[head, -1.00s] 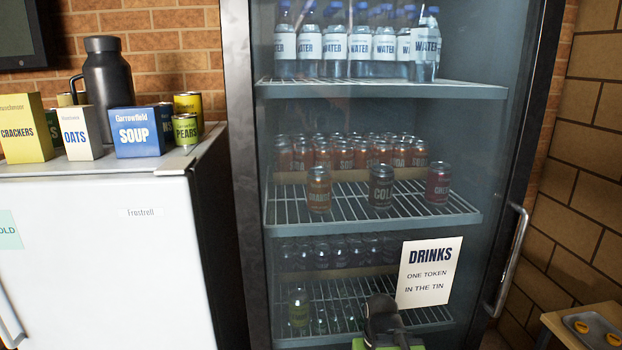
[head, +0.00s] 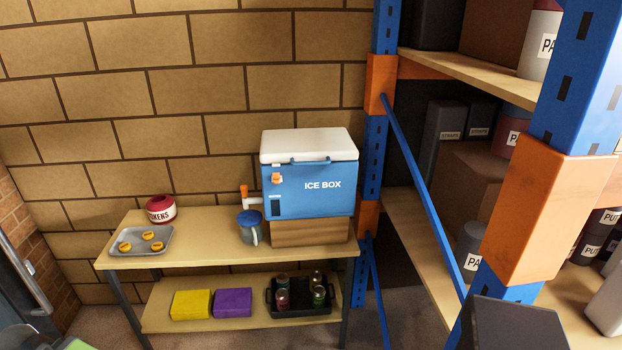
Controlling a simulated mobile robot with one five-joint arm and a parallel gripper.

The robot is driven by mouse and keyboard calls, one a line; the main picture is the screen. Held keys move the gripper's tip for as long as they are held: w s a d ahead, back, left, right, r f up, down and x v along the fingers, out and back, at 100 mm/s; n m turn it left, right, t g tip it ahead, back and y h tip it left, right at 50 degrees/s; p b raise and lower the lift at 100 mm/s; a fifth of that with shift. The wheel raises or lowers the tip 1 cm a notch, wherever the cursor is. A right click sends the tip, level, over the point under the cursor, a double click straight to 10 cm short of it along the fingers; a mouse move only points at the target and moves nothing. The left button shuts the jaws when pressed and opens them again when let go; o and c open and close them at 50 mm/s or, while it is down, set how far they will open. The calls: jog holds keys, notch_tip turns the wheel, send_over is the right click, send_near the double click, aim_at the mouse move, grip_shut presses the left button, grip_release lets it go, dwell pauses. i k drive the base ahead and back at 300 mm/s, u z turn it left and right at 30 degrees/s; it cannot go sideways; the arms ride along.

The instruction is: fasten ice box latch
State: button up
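The ice box (head: 325,200) is a blue cooler with a white lid (head: 309,143) and "ICE BOX" on its front. The lid looks closed down on the body. A small orange tab, which looks like the latch (head: 276,178), sits on the front left just below the lid. A small dark plate is below it. At this size I cannot tell whether the latch is fastened. An orange tap sticks out at the box's left side. The box stands on a wooden block (head: 310,232) on a table. My gripper's fingers are not in view.
The table (head: 190,222) also holds a blue-grey mug (head: 250,232), a red and white tin (head: 160,208) and a tray (head: 130,247) with several yellow items. A lower shelf holds boxes and a crate of jars. A blue-and-orange rack (head: 385,130) stands close on the right.

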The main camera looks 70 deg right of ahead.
aim_at(276, 176)
jog(key=z, duration=0.15)
jog(key=k, duration=0.1)
jog(key=z, duration=2.35)
jog(key=k, duration=1)
jog(key=u, duration=0.45)
jog(key=i, duration=1)
jog(key=z, duration=0.1)
